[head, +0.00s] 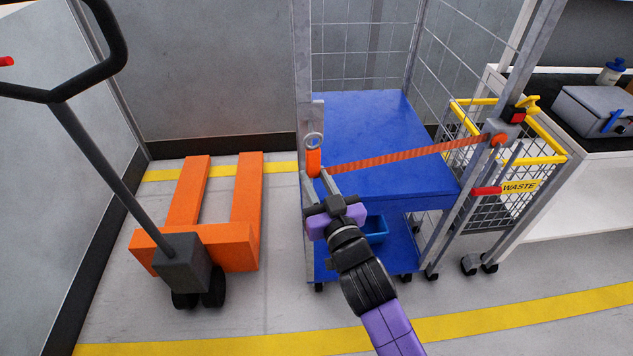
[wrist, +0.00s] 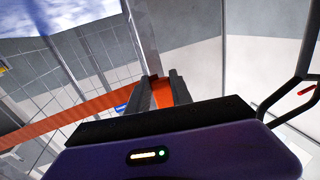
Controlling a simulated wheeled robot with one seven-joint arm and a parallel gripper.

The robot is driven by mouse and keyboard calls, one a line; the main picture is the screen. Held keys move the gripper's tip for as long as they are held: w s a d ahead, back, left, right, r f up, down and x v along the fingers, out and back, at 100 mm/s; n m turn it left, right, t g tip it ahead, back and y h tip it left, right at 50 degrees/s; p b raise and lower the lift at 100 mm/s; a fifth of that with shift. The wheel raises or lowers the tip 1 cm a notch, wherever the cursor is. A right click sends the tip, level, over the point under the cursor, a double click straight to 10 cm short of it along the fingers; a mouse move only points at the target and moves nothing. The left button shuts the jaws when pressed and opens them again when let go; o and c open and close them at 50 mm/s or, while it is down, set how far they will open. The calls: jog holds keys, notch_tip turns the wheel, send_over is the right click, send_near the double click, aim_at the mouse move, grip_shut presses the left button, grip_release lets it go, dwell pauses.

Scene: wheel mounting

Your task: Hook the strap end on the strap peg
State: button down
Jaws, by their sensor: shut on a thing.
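The orange strap (head: 400,157) runs taut across the front of the blue cart, from the red-and-black ratchet on the right post to my gripper at the left post. Its strap end (head: 313,160) is an orange grip with a pale ring on top (head: 313,140). My gripper (head: 319,178) is shut on the orange strap end, shown between the dark fingers in the wrist view (wrist: 162,92). The ring overlaps a grey plate (head: 317,110) on the left post. The strap peg is not clearly visible; I cannot tell whether the ring is around it.
The blue cart (head: 365,130) has wire mesh sides and a lower shelf with a blue bin (head: 376,230). An orange pallet jack (head: 237,240) stands on the left. A yellow-rimmed waste basket (head: 520,185) and a white bench (head: 590,195) are on the right.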

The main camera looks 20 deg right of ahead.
jog(key=shift+w+d+p, duration=0.25)
jog(key=shift+w+p, duration=0.05)
jog(key=shift+w, duration=0.5)
jog(key=shift+w+d+p, duration=0.25)
jog(key=shift+w, duration=0.5)
jog(key=shift+w+d+f+b, duration=0.2)
jog(key=shift+w+f+b, duration=0.2)
jog(key=shift+w+f, duration=0.25)
jog(key=c, duration=1.1)
grip_release()
jog(key=shift+o, duration=0.2)
jog(key=s, duration=0.8)
jog(key=shift+a, duration=0.2)
